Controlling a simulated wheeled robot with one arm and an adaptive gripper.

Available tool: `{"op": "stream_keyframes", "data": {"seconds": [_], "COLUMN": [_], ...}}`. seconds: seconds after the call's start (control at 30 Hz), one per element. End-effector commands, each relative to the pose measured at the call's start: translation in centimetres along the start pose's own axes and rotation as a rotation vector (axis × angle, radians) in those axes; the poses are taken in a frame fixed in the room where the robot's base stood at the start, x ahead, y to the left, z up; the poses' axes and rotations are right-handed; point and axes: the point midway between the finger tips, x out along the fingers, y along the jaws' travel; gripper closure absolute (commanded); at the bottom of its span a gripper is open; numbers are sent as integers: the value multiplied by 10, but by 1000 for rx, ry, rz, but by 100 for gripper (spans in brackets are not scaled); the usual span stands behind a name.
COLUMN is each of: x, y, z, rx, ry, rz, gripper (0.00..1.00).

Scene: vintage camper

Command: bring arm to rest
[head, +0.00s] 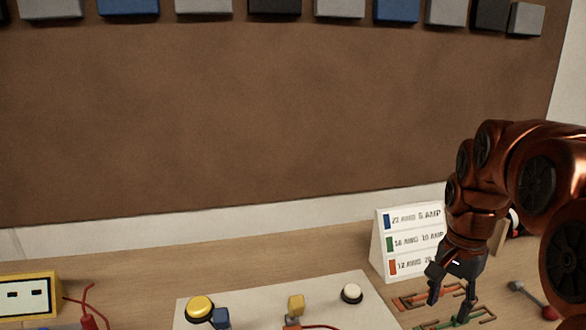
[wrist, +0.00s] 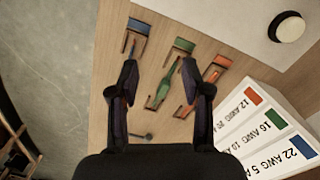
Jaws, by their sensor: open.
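My gripper (head: 451,297) hangs at the right side of the bench in the head view, pointing down above the coloured slotted pieces. In the wrist view my gripper (wrist: 162,88) is open, its two dark fingers apart with nothing held between them. A green piece (wrist: 160,92) lies on the wood below, in line with the gap between the fingers. A blue piece (wrist: 137,28) lies left of it and an orange piece (wrist: 213,73) right of it. My copper arm comes in from the right edge of the head view.
A white wire-size sign (head: 385,255) stands close behind my gripper. A pale panel (head: 245,290) holds a yellow button (head: 200,307) and a white button (head: 352,293). A yellow meter box (head: 28,295) stands at left. A brown board (head: 270,120) rises behind.

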Motion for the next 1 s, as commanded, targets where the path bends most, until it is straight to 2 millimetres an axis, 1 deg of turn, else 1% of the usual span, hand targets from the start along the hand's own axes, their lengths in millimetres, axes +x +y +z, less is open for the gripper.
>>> {"op": "stream_keyframes", "data": {"seconds": [0.03,0.2,0.43,0.6,0.7,0.8,0.9,1.0], "x": [-1,7,26,44,54,62,67,69], "y": [4,20,51,81,97,108,115,117], "z": [19,72,140,183,203,216,223,226], "rx": [-60,-263,-529,-716,-806,-872,-910,-924], "ry": [-6,-19,-48,-71,-84,-90,-97,-98], "rz": [7,21,41,55,61,64,66,66], "gripper": [52,52,52,52,52,52,52,52]}}
